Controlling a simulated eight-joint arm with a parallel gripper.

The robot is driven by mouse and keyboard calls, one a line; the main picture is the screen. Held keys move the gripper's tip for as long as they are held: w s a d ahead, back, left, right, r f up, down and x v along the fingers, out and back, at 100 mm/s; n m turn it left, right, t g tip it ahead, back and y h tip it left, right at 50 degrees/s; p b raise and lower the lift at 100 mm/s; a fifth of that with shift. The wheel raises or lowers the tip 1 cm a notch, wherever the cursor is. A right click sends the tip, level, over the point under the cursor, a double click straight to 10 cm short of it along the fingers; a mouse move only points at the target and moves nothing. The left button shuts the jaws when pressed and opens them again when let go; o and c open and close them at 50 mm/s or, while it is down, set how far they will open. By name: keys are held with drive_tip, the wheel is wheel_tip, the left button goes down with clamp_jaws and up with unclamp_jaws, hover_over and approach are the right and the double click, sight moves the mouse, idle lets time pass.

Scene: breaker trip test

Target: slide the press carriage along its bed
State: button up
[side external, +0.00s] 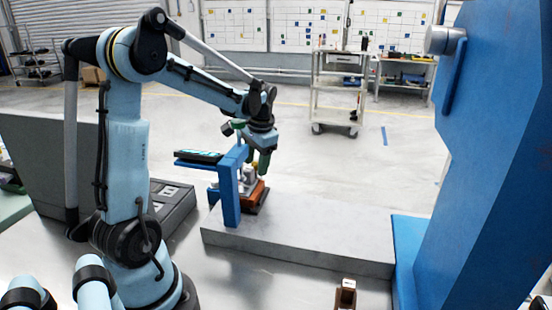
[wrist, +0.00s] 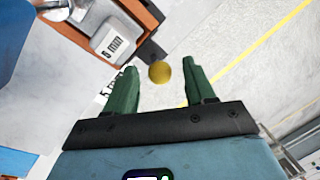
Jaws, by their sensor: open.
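The press carriage (side external: 254,197) is an orange-brown block with a grey piece on top, at the left end of a long grey bed (side external: 310,238). In the wrist view the carriage (wrist: 137,15) is at the top left, with a grey block marked "5 mm" (wrist: 112,40). A dark arm reaches from it towards a round brass knob (wrist: 159,72). My gripper (side external: 248,148) is above the carriage, its green fingers pointing down. In the wrist view my gripper (wrist: 161,74) is open, with the knob showing between its fingertips. I cannot tell whether they touch it.
A blue bracket (side external: 230,190) with a dark tray stands in front of the carriage and hides part of it. A tall blue press frame (side external: 490,150) stands at the bed's right end. A small brown-and-white block (side external: 346,294) is near the front edge. The bed's middle is clear.

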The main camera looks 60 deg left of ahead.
clamp_jaws()
drive_tip(key=w+d, duration=1.5)
drive_tip(key=shift+w+d, duration=0.3)
unclamp_jaws()
wheel_tip(320, 180, up, 12)
drive_tip(key=d, duration=0.2)
drive_tip(key=shift+w, duration=0.2)
idle(0.4)
